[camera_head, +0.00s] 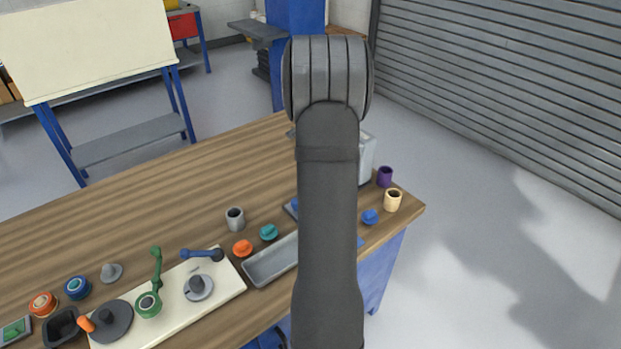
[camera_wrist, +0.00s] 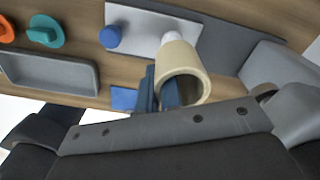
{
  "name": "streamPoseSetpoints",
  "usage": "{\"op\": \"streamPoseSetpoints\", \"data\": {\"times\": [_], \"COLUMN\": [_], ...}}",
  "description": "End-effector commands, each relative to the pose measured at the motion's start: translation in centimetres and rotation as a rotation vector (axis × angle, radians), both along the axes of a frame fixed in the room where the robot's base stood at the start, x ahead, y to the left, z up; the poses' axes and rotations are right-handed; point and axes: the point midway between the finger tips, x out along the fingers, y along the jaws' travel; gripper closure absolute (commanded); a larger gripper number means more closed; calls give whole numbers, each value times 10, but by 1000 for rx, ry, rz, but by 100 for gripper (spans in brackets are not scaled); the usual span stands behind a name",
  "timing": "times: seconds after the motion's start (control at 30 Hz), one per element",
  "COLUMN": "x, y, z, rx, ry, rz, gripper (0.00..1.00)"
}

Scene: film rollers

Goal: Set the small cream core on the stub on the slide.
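In the wrist view, a cream core (camera_wrist: 190,62) is in my gripper (camera_wrist: 166,88), its open end toward the camera. One dark blue finger is at the core's left side; the other shows at its opening, so my gripper appears shut on the core's wall. A white stub (camera_wrist: 168,37) shows just beyond the core's far end, partly covered by it. Whether they touch, I cannot tell. The stub is on the light grey slide (camera_wrist: 137,19). In the head view my arm hides my gripper, the held core and the stub.
Another cream core (camera_head: 393,201) and a purple core (camera_head: 385,176) stand near the table's right corner. A blue knob (camera_wrist: 110,37) is at the slide's left. A grey tray (camera_head: 270,263), teal knob (camera_head: 268,232), orange knob (camera_head: 242,248) and grey cup (camera_head: 235,219) lie left.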

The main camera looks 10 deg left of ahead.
Motion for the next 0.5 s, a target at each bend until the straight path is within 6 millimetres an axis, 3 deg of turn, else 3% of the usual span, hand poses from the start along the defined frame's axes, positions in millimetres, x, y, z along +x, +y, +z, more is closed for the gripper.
{"op": "streamPoseSetpoints", "data": {"times": [0.5], "x": [-1], "y": [0], "z": [-37], "rx": [0], "ry": [3], "rz": [0], "gripper": [100]}}
